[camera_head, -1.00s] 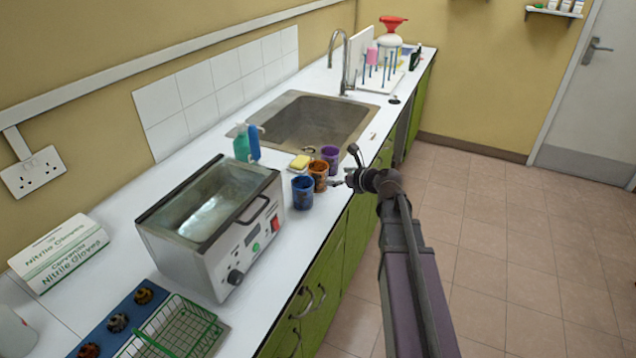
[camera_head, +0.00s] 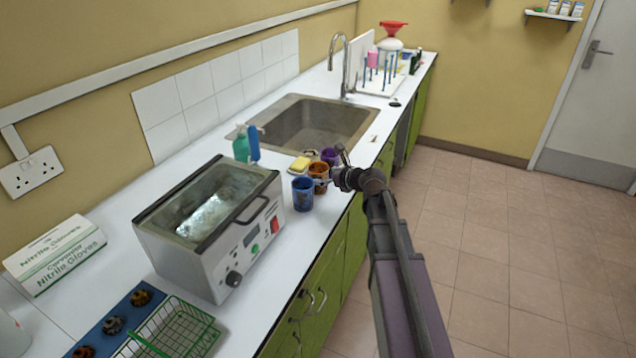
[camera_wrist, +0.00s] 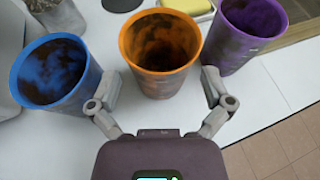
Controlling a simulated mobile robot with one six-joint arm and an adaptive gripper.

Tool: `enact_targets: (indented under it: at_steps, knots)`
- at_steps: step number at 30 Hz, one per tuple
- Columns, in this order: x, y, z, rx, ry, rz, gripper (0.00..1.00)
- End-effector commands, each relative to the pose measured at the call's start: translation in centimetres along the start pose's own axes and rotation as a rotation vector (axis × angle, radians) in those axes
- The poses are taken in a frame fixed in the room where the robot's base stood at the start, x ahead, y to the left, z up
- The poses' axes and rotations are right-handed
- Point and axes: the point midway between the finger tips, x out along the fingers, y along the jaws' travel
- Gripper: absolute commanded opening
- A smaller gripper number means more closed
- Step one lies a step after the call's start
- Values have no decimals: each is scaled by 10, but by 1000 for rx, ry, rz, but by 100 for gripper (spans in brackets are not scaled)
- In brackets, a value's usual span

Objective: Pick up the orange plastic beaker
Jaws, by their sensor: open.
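The orange plastic beaker (camera_head: 319,176) stands upright on the white counter, between a blue beaker (camera_head: 302,193) and a purple beaker (camera_head: 329,156). Its inside has dark stains. In the wrist view the orange beaker (camera_wrist: 160,52) is at top centre, with the blue beaker (camera_wrist: 56,72) to the left and the purple beaker (camera_wrist: 243,35) to the right. My gripper (camera_wrist: 158,92) is open and empty. Its fingers are on either side of the orange beaker's lower part, the left one close to the blue beaker. I cannot tell whether either finger touches.
A steel water bath (camera_head: 205,263) stands at the left. A yellow sponge (camera_head: 299,164), a green bottle (camera_head: 241,148) and a blue bottle (camera_head: 254,142) are behind the beakers, near the sink (camera_head: 318,122). The counter's front edge is close by, and the floor (camera_head: 500,250) is clear.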

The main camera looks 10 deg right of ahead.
Motion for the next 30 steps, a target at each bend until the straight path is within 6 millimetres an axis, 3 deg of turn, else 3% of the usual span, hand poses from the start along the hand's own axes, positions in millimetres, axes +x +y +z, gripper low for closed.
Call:
enact_targets:
  at_steps: [3, 8, 26, 30]
  knots:
    - [17, -1, -1, -1, 0, 0, 100]
    - [28, -1, 0, 0, -1, 0, 100]
    - [28, -1, 0, 0, -1, -2, 100]
    - [28, -1, 0, 0, 0, -2, 58]
